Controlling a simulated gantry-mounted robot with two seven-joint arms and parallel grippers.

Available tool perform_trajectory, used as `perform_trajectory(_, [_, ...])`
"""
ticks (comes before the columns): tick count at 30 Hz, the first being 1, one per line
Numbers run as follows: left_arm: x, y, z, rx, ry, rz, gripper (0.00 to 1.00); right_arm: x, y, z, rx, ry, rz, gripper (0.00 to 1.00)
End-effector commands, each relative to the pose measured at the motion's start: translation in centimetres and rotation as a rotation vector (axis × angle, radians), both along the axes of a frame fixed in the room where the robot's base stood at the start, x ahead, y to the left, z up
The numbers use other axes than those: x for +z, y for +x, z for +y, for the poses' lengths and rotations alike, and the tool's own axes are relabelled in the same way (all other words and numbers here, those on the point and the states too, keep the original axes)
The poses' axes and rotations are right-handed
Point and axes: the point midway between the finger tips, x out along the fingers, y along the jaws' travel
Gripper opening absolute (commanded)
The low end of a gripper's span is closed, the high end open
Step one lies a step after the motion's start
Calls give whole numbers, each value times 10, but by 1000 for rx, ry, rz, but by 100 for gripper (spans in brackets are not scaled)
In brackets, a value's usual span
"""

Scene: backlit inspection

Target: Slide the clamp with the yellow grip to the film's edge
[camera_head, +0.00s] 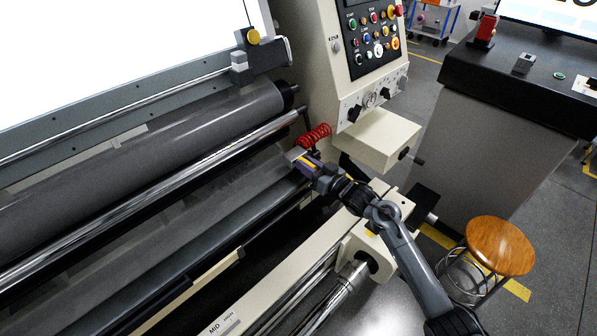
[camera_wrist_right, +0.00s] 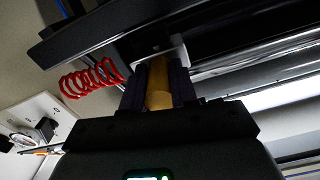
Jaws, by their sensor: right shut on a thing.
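The clamp's yellow grip (camera_wrist_right: 159,88) stands between the two dark fingers of my right gripper (camera_wrist_right: 160,85) in the right wrist view. The fingers are shut on it from both sides. A pale clamp block (camera_wrist_right: 165,50) shows just beyond the fingertips, against a dark rail. In the head view my right gripper (camera_head: 308,165) is at the right end of the rollers, and a pale part of the clamp (camera_head: 295,154) sticks out past it. The fingers hide much of the grip. I cannot make out the film's edge. My left gripper is not in view.
A red coiled hose (camera_head: 314,136) hangs close behind the gripper. A control panel (camera_head: 375,45) and a cream box (camera_head: 376,138) stand beyond it. Rollers (camera_head: 150,140) run to the left. A wooden stool (camera_head: 500,246) stands at the right.

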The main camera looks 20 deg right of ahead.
Motion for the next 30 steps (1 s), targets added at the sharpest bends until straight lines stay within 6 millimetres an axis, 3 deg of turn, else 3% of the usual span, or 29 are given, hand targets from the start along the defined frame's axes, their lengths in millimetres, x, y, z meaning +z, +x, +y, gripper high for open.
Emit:
perform_trajectory(7, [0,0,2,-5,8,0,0,-1,0,0,-1,2,3,0])
perform_trajectory(8, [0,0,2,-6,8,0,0,-1,0,0,-1,2,3,32])
perform_trajectory(9, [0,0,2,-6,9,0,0,-1,0,0,-1,2,2,38])
perform_trajectory(21, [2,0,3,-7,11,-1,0,0,-4,-1,0,2,1,38])
perform_trajectory(30, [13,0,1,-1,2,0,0,0,-42,-15,-1,0,2,38])
